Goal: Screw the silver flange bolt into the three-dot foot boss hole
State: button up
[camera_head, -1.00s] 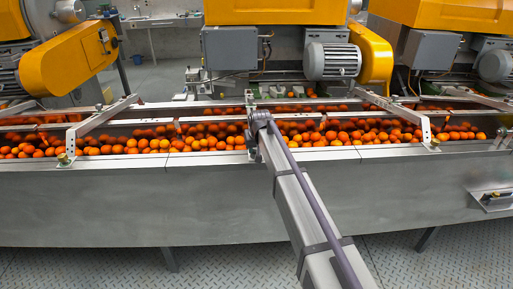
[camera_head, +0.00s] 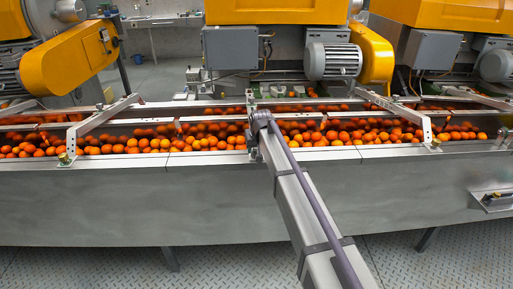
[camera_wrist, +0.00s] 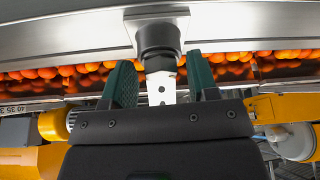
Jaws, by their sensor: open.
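In the wrist view my gripper (camera_wrist: 160,88) is open, with its two dark green fingers apart. Between and beyond the fingertips is a pale bracket plate (camera_wrist: 161,92) with dark dots; at least two show. At its upper end is a dark, round boss-like part (camera_wrist: 158,40) on a square foot at the steel rim. No hole can be made out in it. I cannot pick out the silver flange bolt in either view. In the head view my arm crosses the middle and hides the gripper and most of the bracket there.
A steel trough (camera_head: 120,205) full of oranges (camera_head: 160,143) runs across the head view. Bracket feet stand on its rim at left (camera_head: 69,150) and right (camera_head: 428,135). A small shelf (camera_head: 495,199) with small items hangs on the right front. Orange-yellow machines (camera_head: 265,10) stand behind.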

jog(key=shift+d+n+g+y, duration=0.1)
jog(key=shift+n+g+y, duration=0.35)
jog(key=shift+n, duration=1.25)
jog(key=shift+t+y, duration=0.25)
jog(key=shift+n, duration=0.9)
jog(key=shift+w+d+n+g+y, duration=0.15)
jog(key=shift+n+g+y, duration=0.35)
jog(key=shift+n, duration=0.8)
jog(key=shift+w+n+g+y, duration=0.1)
jog(key=shift+n+g+y, duration=0.35)
jog(key=shift+n, duration=0.85)
jog(key=c, duration=0.5)
jog(key=shift+s+m+t+h, duration=0.15)
jog(key=shift+m+t+h, duration=0.3)
jog(key=shift+m, duration=1.35)
jog(key=shift+c, duration=0.2)
jog(key=shift+s+m+t+h, duration=0.15)
jog(key=shift+m+t+h, duration=0.25)
jog(key=shift+m, duration=0.8)
jog(key=o, duration=0.8)
